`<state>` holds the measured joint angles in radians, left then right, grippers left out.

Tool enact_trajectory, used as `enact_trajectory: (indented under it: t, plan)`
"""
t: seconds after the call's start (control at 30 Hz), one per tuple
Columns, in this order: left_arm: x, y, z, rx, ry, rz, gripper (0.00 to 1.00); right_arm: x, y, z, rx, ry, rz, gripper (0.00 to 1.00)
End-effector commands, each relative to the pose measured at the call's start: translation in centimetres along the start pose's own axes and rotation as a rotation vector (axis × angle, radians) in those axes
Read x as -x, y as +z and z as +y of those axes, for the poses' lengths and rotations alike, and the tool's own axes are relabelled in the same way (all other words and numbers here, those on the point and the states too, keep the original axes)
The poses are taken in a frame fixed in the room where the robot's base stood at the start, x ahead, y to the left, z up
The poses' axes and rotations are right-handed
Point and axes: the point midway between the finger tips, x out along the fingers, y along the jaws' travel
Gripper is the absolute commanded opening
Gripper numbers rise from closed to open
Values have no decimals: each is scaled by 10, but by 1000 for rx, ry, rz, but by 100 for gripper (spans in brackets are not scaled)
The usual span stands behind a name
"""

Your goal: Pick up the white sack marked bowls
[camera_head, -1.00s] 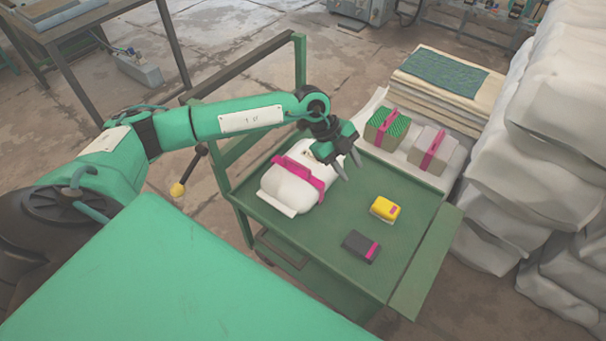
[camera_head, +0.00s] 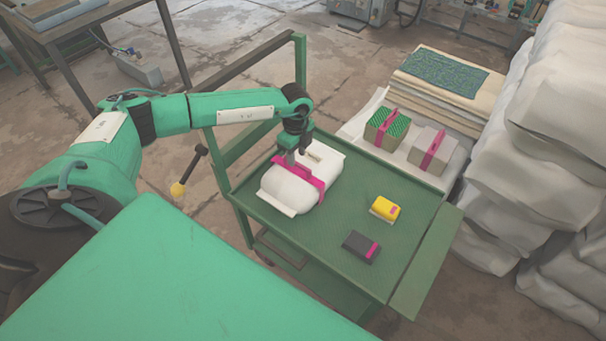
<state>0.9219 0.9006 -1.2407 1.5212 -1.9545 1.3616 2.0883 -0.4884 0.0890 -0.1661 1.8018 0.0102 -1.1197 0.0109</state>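The white sack (camera_head: 295,193) lies on the green cart (camera_head: 330,245), near its left side. A magenta strap (camera_head: 312,180) runs over it, with a raised part near the gripper. I cannot read any marking on it. My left gripper (camera_head: 297,158) points down over the sack's far part, at the strap. Its fingers are small in view and partly hidden, so I cannot tell whether they are open, shut or touching the strap. My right gripper is not in view.
A yellow block (camera_head: 385,208) and a dark grey block (camera_head: 361,246) lie on the cart's right side. Two strapped blocks, one green-topped (camera_head: 387,128) and one grey (camera_head: 433,150), sit behind the cart. Large white sacks (camera_head: 540,140) are stacked at right. A cart rail (camera_head: 300,70) rises behind my arm.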

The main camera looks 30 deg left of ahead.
Motion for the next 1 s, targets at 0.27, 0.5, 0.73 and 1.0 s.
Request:
enact_trajectory:
  t: [0.27,0.5,0.73,1.0]
  plan:
    - [-40,-3,2,0,2,1,36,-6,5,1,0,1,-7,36]
    - [-51,-2,1,-1,-1,1,36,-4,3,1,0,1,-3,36]
    - [-50,-2,2,-1,0,1,15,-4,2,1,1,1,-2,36]
    - [-50,-2,2,-1,0,1,0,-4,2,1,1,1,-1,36]
